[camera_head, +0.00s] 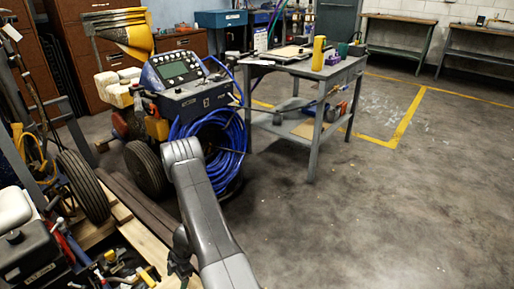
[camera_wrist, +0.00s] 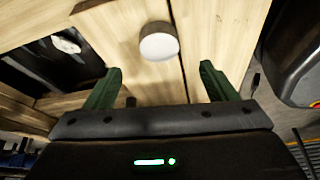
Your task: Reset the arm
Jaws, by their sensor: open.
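My gripper (camera_wrist: 160,88) shows in the wrist view with its two green fingers apart and nothing between them. Beyond the fingers is a light wooden surface with a round white-topped object (camera_wrist: 159,42) on it, apart from the fingers. In the head view my grey arm reaches up from the bottom centre and bends at an elbow in front of the line striper (camera_head: 190,95). The gripper in the head view is mostly hidden beside the arm near the bottom. The striper has a control panel, black wheels and a coiled blue hose (camera_head: 222,140).
A grey work table (camera_head: 345,70) with a yellow bottle (camera_head: 318,53) stands right of the striper. Wooden pallets (camera_head: 140,240) and machine parts crowd the lower left. Benches (camera_head: 398,20) line the back wall. The concrete floor (camera_head: 400,215) at right is clear.

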